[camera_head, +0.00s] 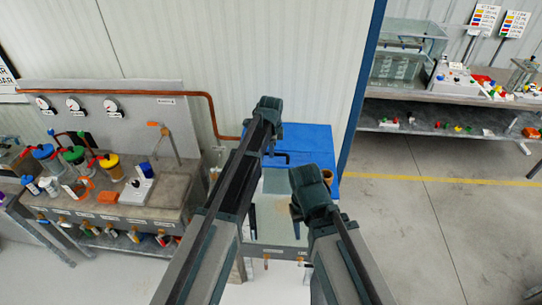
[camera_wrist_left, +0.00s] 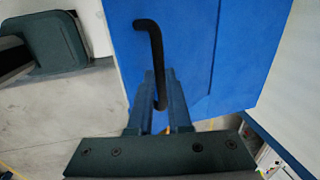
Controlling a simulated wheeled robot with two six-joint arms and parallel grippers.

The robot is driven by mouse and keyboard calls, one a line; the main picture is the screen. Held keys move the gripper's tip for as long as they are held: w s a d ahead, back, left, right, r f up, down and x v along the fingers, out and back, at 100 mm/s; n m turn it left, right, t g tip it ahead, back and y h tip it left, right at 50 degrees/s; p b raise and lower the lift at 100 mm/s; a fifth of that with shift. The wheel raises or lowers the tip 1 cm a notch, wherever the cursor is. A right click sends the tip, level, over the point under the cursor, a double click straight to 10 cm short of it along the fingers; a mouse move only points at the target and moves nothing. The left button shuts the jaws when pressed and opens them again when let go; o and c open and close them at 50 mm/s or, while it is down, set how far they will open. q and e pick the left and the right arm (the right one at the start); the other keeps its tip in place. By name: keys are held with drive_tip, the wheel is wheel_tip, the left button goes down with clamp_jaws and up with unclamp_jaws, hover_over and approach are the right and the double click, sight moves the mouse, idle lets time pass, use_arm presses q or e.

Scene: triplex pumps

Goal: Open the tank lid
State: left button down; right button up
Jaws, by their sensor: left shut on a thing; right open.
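The blue tank lid (camera_head: 312,140) is at the middle of the head view, against the white wall. It also fills much of the left wrist view (camera_wrist_left: 185,70). A black bent handle (camera_wrist_left: 150,45) stands out from the lid. My left gripper (camera_wrist_left: 161,103) is shut on the lower end of this handle. In the head view my left arm reaches up to the lid and its jaws are mostly hidden. My right gripper (camera_head: 297,212) is open, in front of and below the lid, apart from the handle. I cannot tell how far the lid is tilted.
A bench (camera_head: 150,205) with several coloured jars and a gauge panel (camera_head: 100,115) stands at the left. A blue post (camera_head: 362,85) rises right of the lid. A shelf unit (camera_head: 440,115) stands at the back right. The floor (camera_head: 430,240) at the right is clear.

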use_arm(q)
drive_tip(key=w, duration=0.1)
drive_tip(key=w+r, duration=0.1)
drive_tip(key=w+p, duration=0.1)
drive_tip(key=shift+r, duration=0.3)
use_arm(e)
drive_tip(key=shift+w+r, duration=0.1)
drive_tip(key=shift+r, duration=0.65)
use_arm(q)
drive_tip(key=c, duration=1.2)
unclamp_jaws()
drive_tip(key=o, duration=0.4)
drive_tip(key=shift+w+f, duration=0.25)
drive_tip(key=shift+c, duration=0.2)
drive_tip(key=shift+s+r, duration=0.1)
drive_tip(key=shift+s, duration=0.15)
use_arm(e)
drive_tip(key=shift+w, duration=0.2)
drive_tip(key=shift+f, duration=0.1)
